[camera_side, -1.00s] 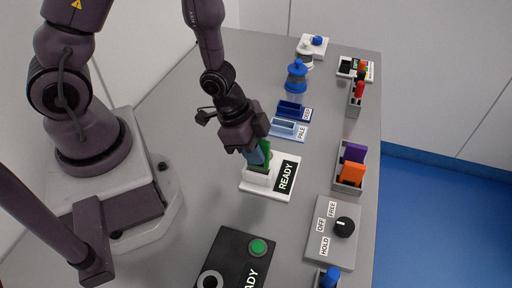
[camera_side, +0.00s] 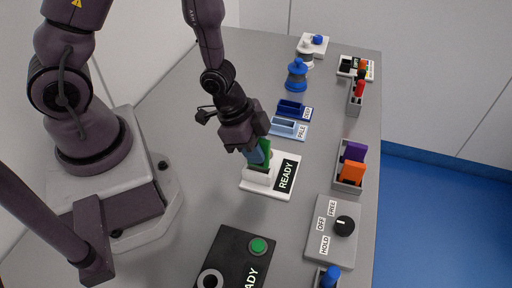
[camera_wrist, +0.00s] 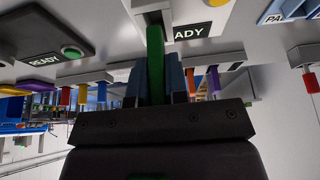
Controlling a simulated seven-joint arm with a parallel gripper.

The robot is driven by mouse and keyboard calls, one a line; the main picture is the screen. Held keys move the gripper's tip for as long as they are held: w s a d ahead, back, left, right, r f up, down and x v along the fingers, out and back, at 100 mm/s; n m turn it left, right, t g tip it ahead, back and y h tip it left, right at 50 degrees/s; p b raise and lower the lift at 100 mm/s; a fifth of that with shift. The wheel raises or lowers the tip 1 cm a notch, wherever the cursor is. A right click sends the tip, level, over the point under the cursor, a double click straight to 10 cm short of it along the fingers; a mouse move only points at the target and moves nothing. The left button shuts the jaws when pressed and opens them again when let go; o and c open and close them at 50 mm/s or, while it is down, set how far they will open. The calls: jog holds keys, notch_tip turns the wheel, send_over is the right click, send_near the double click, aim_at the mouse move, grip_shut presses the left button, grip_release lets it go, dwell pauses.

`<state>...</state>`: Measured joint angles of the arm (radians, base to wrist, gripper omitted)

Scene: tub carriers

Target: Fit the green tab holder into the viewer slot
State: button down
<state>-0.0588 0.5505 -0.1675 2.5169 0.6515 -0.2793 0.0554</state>
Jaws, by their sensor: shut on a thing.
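The green tab holder (camera_side: 266,147) is an upright flat green piece held between the blue fingers of my gripper (camera_side: 257,155). My gripper is shut on it. The viewer (camera_side: 284,160) is a white base with a raised white block and a black READY label. The holder's lower end is at the viewer's block, and I cannot tell how deep it sits in the slot. In the wrist view the green holder (camera_wrist: 155,60) runs from between the fingers to the viewer's white block (camera_wrist: 148,6).
Dark blue (camera_side: 291,108) and pale blue (camera_side: 287,128) slotted holders stand behind the viewer. A grey tray (camera_side: 347,187) with purple and orange tabs is to the right. A dial box (camera_side: 322,249) and a black box with a green button (camera_side: 230,262) are in front.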

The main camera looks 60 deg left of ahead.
jog(key=shift+f, duration=1.45)
jog(key=c, duration=1.1)
grip_release()
jog(key=shift+o, duration=0.2)
jog(key=shift+w+a, duration=0.1)
jog(key=shift+a+r, duration=0.1)
jog(key=shift+r, duration=0.3)
jog(key=v, duration=0.4)
jog(key=shift+w+r, duration=0.2)
jog(key=shift+r, duration=0.3)
jog(key=shift+d+r, duration=0.2)
jog(key=shift+d, duration=0.05)
jog(key=shift+r, duration=1.9)
